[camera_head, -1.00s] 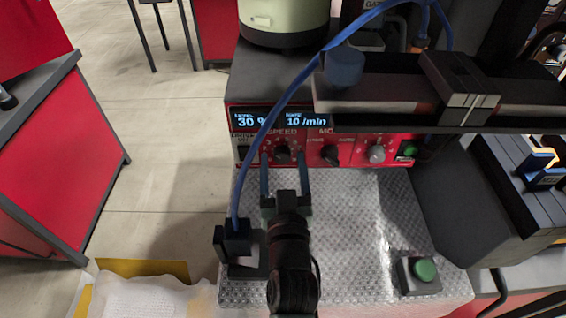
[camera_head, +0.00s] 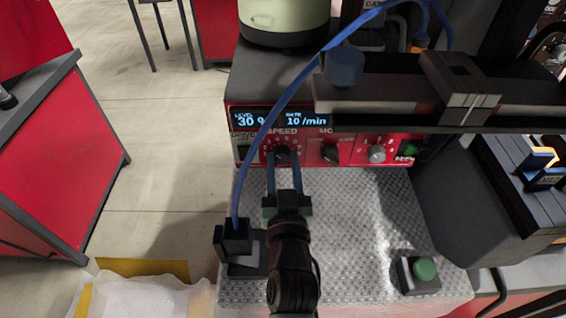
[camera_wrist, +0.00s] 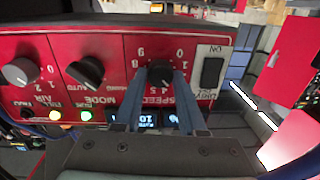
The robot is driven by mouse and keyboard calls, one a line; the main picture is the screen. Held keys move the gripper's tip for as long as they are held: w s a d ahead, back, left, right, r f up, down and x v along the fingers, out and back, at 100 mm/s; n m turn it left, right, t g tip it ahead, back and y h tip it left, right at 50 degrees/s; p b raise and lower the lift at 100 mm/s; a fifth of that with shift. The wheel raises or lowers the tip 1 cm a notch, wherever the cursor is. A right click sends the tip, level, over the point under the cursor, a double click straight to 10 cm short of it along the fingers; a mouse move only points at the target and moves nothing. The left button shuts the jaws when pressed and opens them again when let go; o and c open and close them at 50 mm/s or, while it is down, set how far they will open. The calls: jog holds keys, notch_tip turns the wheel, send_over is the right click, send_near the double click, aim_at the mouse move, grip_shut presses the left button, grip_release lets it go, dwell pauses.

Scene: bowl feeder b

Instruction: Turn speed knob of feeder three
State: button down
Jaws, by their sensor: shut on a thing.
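The black speed knob (camera_head: 283,154) sits on the red front panel (camera_head: 342,151) of the feeder, under the label SPEED. In the wrist view the knob (camera_wrist: 160,73) shows upside down inside a ring of numbers. My gripper (camera_head: 284,160) reaches up to the panel from below. Its two blue fingers are closed on the knob's sides, as the wrist view shows too (camera_wrist: 160,82). The display (camera_head: 280,120) above the knob reads level 30 % and rate 10 /min.
Right of the speed knob are a black mode knob (camera_head: 331,153), a grey knob (camera_head: 377,154) and a green switch (camera_head: 408,149). A blue hose (camera_head: 268,130) crosses the panel left of my gripper.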

jog(key=shift+m+p, duration=0.5)
jog(key=shift+m, duration=2.3)
jog(key=shift+c, duration=2.4)
grip_release()
jog(key=shift+s, duration=0.1)
jog(key=s+b, duration=0.2)
jog(key=s, duration=1)
jog(key=shift+s+d+f, duration=0.15)
jog(key=shift+s+d, duration=0.1)
jog(key=shift+s, duration=0.15)
